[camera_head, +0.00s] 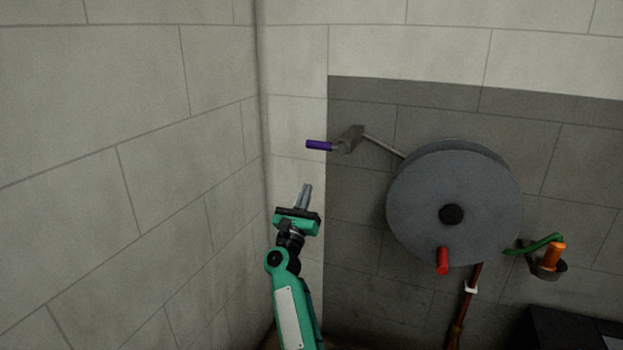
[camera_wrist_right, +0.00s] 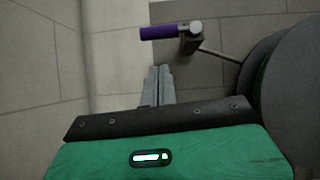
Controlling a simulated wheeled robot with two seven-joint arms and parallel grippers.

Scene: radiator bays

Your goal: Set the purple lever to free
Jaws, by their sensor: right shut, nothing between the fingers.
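The purple lever (camera_head: 319,145) sticks out to the left from a grey metal bracket (camera_head: 349,139) on the wall, roughly level in the head view. A thin rod runs from the bracket down to the right towards the large grey drum. In the right wrist view the purple lever (camera_wrist_right: 160,32) lies above the fingertips, with the bracket (camera_wrist_right: 190,38) at its right end. My right gripper (camera_head: 306,187) is shut and empty, pointing up, below and slightly left of the lever. Its fingers (camera_wrist_right: 158,72) show apart from the lever. My left gripper is not in view.
The large grey drum (camera_head: 420,210) with a red handle (camera_head: 442,261) stands right of my right gripper. Farther right are an orange handle (camera_head: 552,256) and a green bar (camera_head: 540,243). A wall corner is close on the left. The wall around the lever's left end is clear.

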